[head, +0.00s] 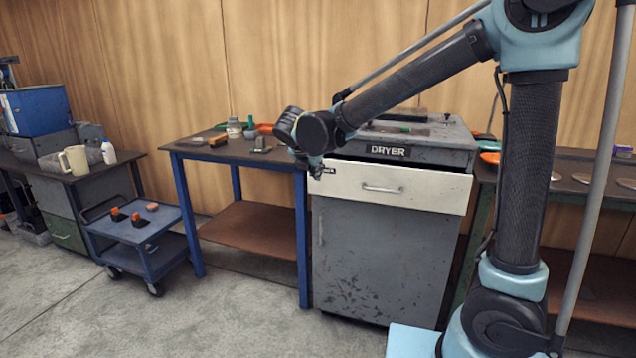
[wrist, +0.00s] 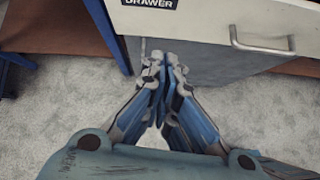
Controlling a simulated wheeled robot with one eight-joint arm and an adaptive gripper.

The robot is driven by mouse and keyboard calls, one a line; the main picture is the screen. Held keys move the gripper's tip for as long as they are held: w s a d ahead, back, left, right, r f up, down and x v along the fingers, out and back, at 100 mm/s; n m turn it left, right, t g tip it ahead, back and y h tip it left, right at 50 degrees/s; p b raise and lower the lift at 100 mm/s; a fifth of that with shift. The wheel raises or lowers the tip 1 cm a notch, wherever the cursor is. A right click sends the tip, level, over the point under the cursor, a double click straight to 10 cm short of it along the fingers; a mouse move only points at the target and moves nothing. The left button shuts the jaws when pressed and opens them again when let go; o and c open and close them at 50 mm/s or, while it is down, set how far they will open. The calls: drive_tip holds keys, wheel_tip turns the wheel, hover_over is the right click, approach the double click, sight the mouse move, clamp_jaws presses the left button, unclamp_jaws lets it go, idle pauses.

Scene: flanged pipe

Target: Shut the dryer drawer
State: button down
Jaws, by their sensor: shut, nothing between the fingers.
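The dryer (head: 360,255) is a worn grey cabinet with a "DRYER" label on its top panel. Its cream drawer (head: 425,189) has a metal handle (head: 382,189) and sticks out a little, with a dark gap above its front. My gripper (head: 312,168) is at the drawer's left end, partly hidden by my wrist. In the wrist view my gripper (wrist: 165,62) has its fingers together and empty, just below the drawer front (wrist: 195,22). The handle (wrist: 262,42) is to their right, apart from them. I cannot tell whether the fingertips touch the drawer.
A blue-legged workbench (head: 185,150) with tools stands directly left of the dryer. A blue cart (head: 140,225) stands farther left. Another bench (head: 595,175) with plates is on the right. The concrete floor (head: 240,315) in front is clear.

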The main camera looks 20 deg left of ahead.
drive_tip(key=s+a+n, duration=0.1)
drive_tip(key=a+n, duration=0.1)
drive_tip(key=a, duration=0.2)
approach(320, 185)
wheel_tip(320, 185, down, 3)
drive_tip(key=w, duration=0.2)
drive_tip(key=shift+w+d+f, duration=0.2)
drive_tip(key=shift+w+d, duration=0.05)
drive_tip(key=shift+w, duration=0.2)
drive_tip(key=shift+a, duration=0.1)
